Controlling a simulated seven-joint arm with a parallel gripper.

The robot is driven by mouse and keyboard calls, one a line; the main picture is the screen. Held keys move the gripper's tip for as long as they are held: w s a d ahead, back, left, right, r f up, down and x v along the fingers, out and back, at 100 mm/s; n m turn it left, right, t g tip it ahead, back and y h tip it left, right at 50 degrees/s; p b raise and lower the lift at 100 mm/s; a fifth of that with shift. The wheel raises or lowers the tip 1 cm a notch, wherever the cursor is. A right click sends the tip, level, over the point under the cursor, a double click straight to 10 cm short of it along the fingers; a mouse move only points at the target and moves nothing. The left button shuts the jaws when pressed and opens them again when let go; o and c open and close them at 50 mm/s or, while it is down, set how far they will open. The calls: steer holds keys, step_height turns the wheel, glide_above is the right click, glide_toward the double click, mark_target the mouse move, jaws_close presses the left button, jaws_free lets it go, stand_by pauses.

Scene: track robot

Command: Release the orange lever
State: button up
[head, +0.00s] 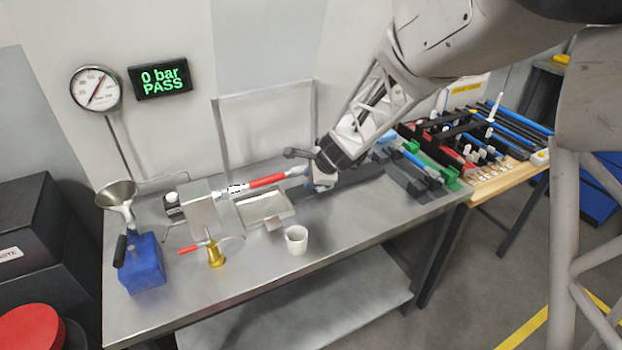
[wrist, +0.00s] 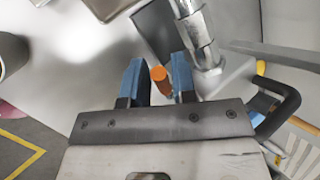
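The orange lever shows in the wrist view as a round orange end (wrist: 159,75) between the two blue fingers of my gripper (wrist: 156,64). A gap shows on each side of it, so my gripper is open around it and not closed on it. In the head view my gripper (head: 320,182) is low over the bench at the right end of the test rig; the orange lever cannot be made out there and is probably hidden by the gripper. A metal rod with a fitting (wrist: 197,40) stands close beside the right finger in the wrist view.
A red-and-white cylinder (head: 267,181) lies in the rig, left of my gripper. A white cup (head: 296,240) stands at the bench front. A blue pump (head: 142,265) stands at left. The display (head: 160,78) reads 0 bar PASS. Racks of parts (head: 415,165) are at right.

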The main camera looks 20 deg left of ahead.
steer(key=shift+a+f, duration=0.1)
steer(key=shift+f, duration=0.1)
steer(key=shift+c, duration=0.4)
jaws_close()
steer(key=shift+w, duration=0.1)
steer(key=shift+w+d+r+g+y, duration=0.15)
steer(key=shift+d+r+g+y, duration=0.05)
steer(key=shift+r+g+y, duration=0.35)
steer(key=shift+f, duration=0.1)
steer(key=shift+o, duration=0.4)
jaws_free()
